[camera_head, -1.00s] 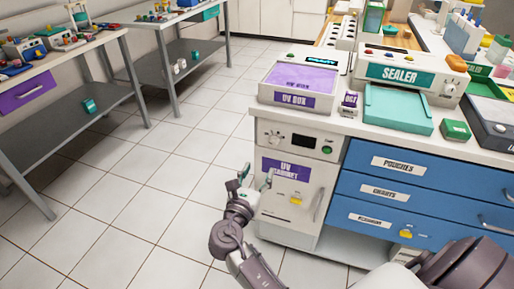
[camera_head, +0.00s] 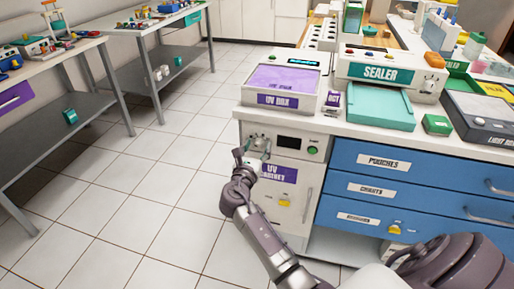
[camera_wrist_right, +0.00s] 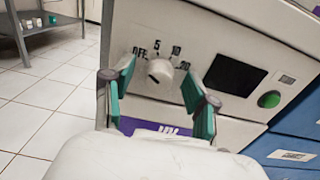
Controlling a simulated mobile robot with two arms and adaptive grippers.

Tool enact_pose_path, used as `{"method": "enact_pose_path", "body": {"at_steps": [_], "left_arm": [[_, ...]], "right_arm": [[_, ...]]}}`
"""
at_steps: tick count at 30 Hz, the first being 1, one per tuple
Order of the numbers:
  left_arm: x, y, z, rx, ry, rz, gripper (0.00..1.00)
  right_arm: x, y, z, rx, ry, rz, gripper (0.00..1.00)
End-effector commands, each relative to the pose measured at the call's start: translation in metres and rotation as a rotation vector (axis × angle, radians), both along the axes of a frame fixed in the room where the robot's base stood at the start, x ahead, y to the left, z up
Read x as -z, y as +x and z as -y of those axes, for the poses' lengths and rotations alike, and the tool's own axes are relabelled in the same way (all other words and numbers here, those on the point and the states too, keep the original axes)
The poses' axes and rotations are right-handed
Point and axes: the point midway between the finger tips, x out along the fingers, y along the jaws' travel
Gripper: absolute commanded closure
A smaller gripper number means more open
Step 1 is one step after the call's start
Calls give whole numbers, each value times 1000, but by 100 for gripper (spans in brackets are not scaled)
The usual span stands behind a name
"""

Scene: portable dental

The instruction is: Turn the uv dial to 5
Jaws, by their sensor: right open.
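The UV cabinet (camera_head: 285,195) stands under the left end of the counter, with its dial at the upper left of its front. In the right wrist view the white round dial (camera_wrist_right: 160,71) shows between OFF, 5, 10 and a partly covered mark. A dark mark shows on its lower left; I cannot tell which setting it points to. My right gripper (camera_head: 256,150) is open in front of the dial. In the right wrist view its green-padded fingers (camera_wrist_right: 159,82) stand left and right of the dial, with gaps. My left gripper is not in view.
A dark display (camera_wrist_right: 234,75) and a green button (camera_wrist_right: 269,99) are right of the dial. The UV box (camera_head: 285,85) and sealer (camera_head: 385,72) stand on the counter. Blue drawers (camera_head: 400,180) lie to the right. The floor left of the cabinet is clear.

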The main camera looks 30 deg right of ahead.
Motion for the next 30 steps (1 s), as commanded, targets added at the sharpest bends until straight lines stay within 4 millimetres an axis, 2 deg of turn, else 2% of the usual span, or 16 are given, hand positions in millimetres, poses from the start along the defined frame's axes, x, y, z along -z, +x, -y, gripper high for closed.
{"method": "enact_pose_path", "body": {"at_steps": [2,12,13,23,30], "left_arm": [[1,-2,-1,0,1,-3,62],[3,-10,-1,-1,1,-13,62],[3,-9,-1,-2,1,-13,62],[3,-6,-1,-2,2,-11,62],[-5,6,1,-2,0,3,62]], "right_arm": [[0,0,0,0,0,0,42],[0,0,0,0,0,0,97],[0,0,0,0,0,0,100],[1,0,0,0,36,43,100],[1,-1,0,0,136,160,100]]}}
